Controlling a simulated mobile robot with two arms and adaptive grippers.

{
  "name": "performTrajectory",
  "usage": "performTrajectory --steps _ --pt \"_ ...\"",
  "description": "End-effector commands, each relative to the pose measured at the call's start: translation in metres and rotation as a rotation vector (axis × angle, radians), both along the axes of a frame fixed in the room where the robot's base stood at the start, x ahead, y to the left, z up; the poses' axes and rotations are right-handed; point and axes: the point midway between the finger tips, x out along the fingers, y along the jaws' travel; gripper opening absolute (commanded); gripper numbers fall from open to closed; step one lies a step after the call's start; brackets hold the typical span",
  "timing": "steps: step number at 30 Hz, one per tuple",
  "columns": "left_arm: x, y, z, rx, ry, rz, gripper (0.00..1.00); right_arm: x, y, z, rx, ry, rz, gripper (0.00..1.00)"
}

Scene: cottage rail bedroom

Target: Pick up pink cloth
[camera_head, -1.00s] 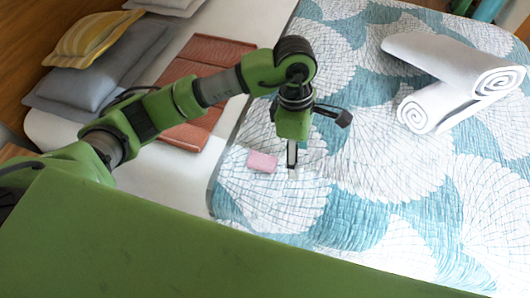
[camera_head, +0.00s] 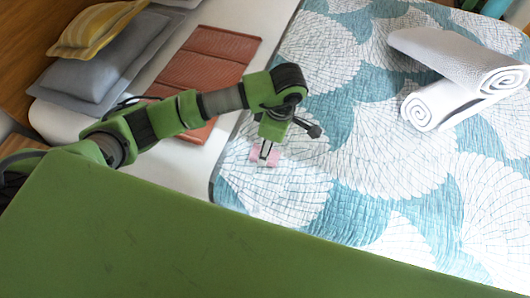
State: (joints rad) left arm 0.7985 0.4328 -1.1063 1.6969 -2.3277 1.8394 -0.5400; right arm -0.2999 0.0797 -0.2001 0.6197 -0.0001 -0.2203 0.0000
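The pink cloth (camera_head: 274,157) is a small folded pink piece. It lies on the blue-and-white patterned bedspread near the bed's left part. My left gripper (camera_head: 265,157) points down over the cloth, and its fingers cover part of it. I cannot tell whether the fingers touch the cloth or how far apart they are. My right gripper is not in view.
White rolled towels (camera_head: 455,75) lie on the bedspread (camera_head: 400,150) at the upper right. A folded rust-coloured blanket (camera_head: 212,62) lies left of the bedspread. Grey pillows (camera_head: 105,65) and a yellow striped cushion (camera_head: 95,30) are at the upper left. The bedspread's middle is clear.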

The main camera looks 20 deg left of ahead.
Motion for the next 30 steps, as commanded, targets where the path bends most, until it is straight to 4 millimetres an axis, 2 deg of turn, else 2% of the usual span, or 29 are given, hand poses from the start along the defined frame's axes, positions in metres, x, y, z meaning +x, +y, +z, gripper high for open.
performTrajectory --steps 3,6,15,16,20,30 --pt "-0.005 0.003 -0.018 0.000 0.007 0.002 0.57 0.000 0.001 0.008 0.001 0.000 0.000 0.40" --pt "-0.003 0.005 -0.031 0.000 0.004 0.002 0.57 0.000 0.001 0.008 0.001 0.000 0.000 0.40" --pt "-0.002 0.006 -0.037 -0.001 0.000 -0.001 0.57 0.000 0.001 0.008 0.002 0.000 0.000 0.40" --pt "-0.002 0.006 -0.037 -0.001 0.000 -0.001 0.54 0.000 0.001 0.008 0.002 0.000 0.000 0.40" --pt "-0.002 0.006 -0.037 -0.001 0.000 -0.001 0.21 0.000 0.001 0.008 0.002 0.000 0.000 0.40" --pt "-0.002 0.006 -0.037 -0.001 0.000 0.000 0.19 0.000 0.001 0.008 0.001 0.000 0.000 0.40"
